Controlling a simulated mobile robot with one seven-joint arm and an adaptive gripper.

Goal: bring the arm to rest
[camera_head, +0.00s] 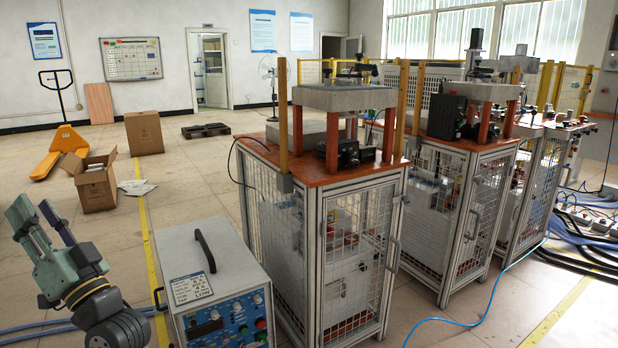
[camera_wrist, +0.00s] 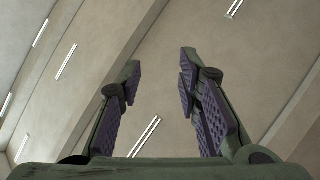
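My gripper (camera_head: 40,218) is at the lower left of the head view, raised and pointing upward. Its two fingers stand apart with nothing between them. In the wrist view my gripper (camera_wrist: 158,75) also shows both fingers spread, with purple ribbed pads, against the ceiling. The induction heater (camera_head: 215,285), a grey box with a black handle and a blue front panel with knobs, stands to the right of my gripper. My gripper is apart from it.
Caged workstations (camera_head: 325,240) with orange tops fill the middle and right. A blue cable (camera_head: 470,318) lies on the floor beside them. An open cardboard box (camera_head: 95,185), a closed box (camera_head: 144,132) and a yellow pallet jack (camera_head: 62,145) stand at the left. The back-left floor has free room.

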